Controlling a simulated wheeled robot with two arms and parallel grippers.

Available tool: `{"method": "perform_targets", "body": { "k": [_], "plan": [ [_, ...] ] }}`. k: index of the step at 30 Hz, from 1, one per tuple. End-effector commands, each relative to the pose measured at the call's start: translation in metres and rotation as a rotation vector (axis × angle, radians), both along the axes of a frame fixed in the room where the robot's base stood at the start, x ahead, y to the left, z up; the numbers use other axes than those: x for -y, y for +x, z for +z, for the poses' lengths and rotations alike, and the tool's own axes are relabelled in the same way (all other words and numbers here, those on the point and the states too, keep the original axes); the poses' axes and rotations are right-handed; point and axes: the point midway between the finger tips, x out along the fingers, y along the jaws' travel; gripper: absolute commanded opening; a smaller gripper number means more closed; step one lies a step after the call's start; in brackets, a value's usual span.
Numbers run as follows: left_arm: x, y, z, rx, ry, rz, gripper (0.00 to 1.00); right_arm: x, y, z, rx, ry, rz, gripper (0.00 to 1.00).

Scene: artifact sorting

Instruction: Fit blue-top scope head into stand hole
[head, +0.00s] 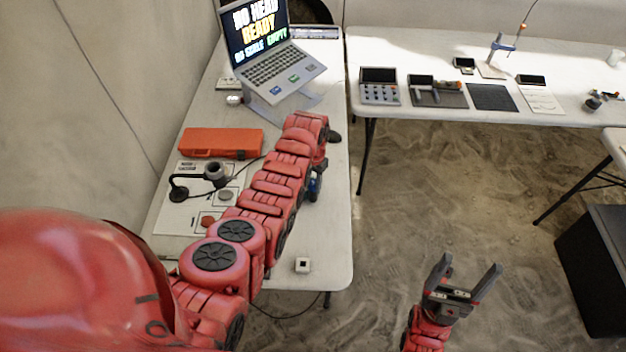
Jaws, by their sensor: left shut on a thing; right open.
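The stand (178,190) is black with a curved arm and sits on a white printed sheet on the left table. A grey ring-like cylinder (215,172) is at its right end; I cannot tell whether its hole is empty. My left arm reaches across this table, right of the stand. My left gripper (315,170) is mostly hidden behind the arm, shut on a small dark and blue thing (314,185), seemingly the blue-top scope head, of which only a part shows. My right gripper (462,285) is open and empty over the floor, right of the table.
An orange case (221,142) lies behind the stand. A laptop (272,60) on a riser shows "NO HEAD" and "READY". Round reddish (208,221) and grey pieces lie on the sheet. A small white block (303,265) is near the front edge. A second table (430,50) holds devices.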

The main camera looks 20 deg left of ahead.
Motion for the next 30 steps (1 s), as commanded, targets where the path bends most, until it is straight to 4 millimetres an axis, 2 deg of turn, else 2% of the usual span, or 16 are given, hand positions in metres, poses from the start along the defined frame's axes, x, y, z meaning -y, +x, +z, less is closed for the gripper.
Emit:
{"method": "perform_targets", "body": {
  "k": [16,17,21,30],
  "plan": [
    [0.000,0.000,-0.013,-0.001,0.000,0.000,0.00,0.000,0.000,-0.012,0.000,0.000,0.000,0.79],
    [0.000,0.000,-0.011,-0.001,0.000,0.000,0.41,0.000,0.000,-0.010,0.000,0.000,0.000,0.79],
    [0.000,0.000,-0.010,-0.001,0.000,0.000,0.66,0.000,0.000,-0.010,0.000,0.000,0.000,0.79],
    [0.000,0.000,-0.009,-0.001,0.000,0.000,0.66,0.000,0.000,-0.008,0.000,0.000,0.000,0.79]
  ]
}}
